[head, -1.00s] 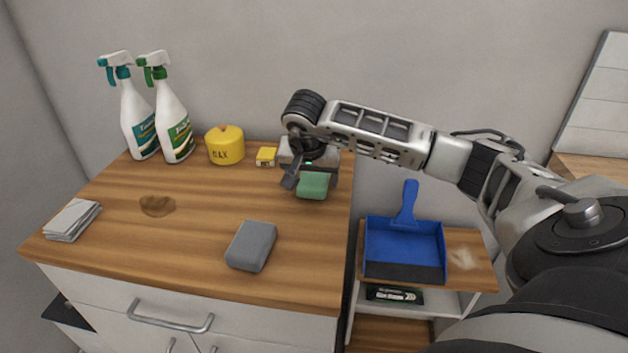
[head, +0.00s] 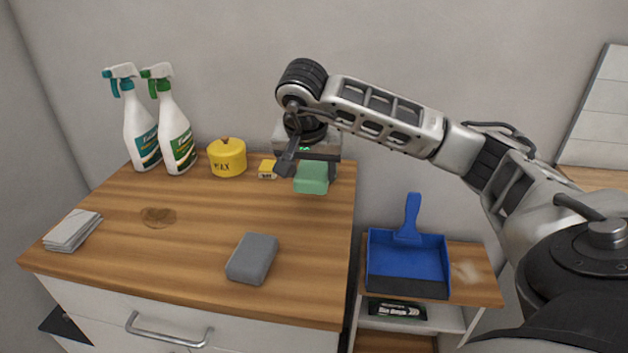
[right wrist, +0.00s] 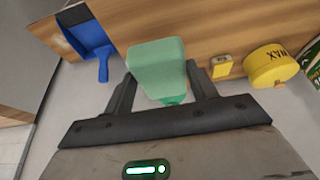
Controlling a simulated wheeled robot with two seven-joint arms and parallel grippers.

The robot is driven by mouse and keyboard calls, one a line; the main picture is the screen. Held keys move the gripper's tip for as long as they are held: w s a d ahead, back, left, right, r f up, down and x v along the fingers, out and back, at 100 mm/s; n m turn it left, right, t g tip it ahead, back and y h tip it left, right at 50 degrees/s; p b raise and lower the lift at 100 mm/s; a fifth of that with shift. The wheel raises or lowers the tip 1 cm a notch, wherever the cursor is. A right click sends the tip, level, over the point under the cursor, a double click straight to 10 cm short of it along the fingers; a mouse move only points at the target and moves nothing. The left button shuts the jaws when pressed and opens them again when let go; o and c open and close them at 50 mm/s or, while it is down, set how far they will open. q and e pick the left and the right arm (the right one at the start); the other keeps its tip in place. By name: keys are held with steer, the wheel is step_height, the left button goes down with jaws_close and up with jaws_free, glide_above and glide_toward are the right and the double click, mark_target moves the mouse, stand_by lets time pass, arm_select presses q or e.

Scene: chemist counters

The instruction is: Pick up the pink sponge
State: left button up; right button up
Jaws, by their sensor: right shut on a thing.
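No pink sponge shows in either view. My right gripper (head: 309,172) is shut on a green sponge (head: 312,179) and holds it above the back right of the wooden counter. In the right wrist view the green sponge (right wrist: 157,68) sits between the two dark fingers of the right gripper (right wrist: 162,84). A grey sponge (head: 252,259) lies on the counter nearer the front, apart from the gripper. My left gripper is not in view.
Two spray bottles (head: 178,133), a yellow wax tin (head: 227,158) and a small yellow box (head: 267,169) stand at the back. Folded cloths (head: 73,230) and a brown stain (head: 158,217) are at left. A blue dustpan (head: 408,262) lies on the lower shelf at right.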

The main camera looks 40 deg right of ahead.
steer(key=s+a+r+p, duration=0.1)
steer(key=s+a+r, duration=0.4)
steer(key=a, duration=0.3)
steer(key=shift+s+r+p, duration=0.3)
steer(key=shift+s+p, duration=0.05)
steer(key=shift+s, duration=0.4)
